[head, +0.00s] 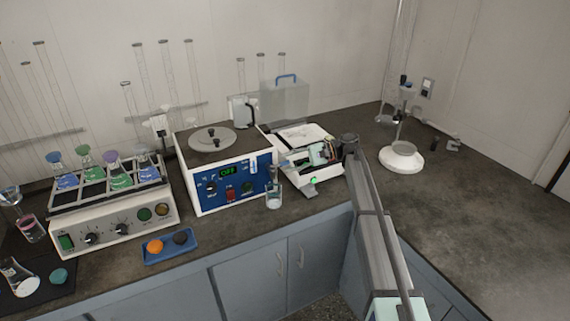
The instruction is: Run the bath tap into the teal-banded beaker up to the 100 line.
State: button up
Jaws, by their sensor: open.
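The bath (199,192) is a white box with a blue front panel, a lit green display and a round grey lid. A small pale blue-white fitting (254,163) shows at the right of its front; I cannot tell if it is the tap. A clear glass vessel (273,194) stands upright at the bath's right front corner, with something pale low inside. Its band and graduation lines are too small to read, so I cannot confirm it is the teal-banded beaker. My gripper (289,163) is open, just right of the vessel's top; its fingertips are hard to make out.
A shaker (115,222) with several coloured flasks stands left. A white device (305,176) sits behind and below my gripper. A white-based stand (401,157) is at right; the right counter is mostly clear.

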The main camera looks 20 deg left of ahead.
jog(key=v, duration=1)
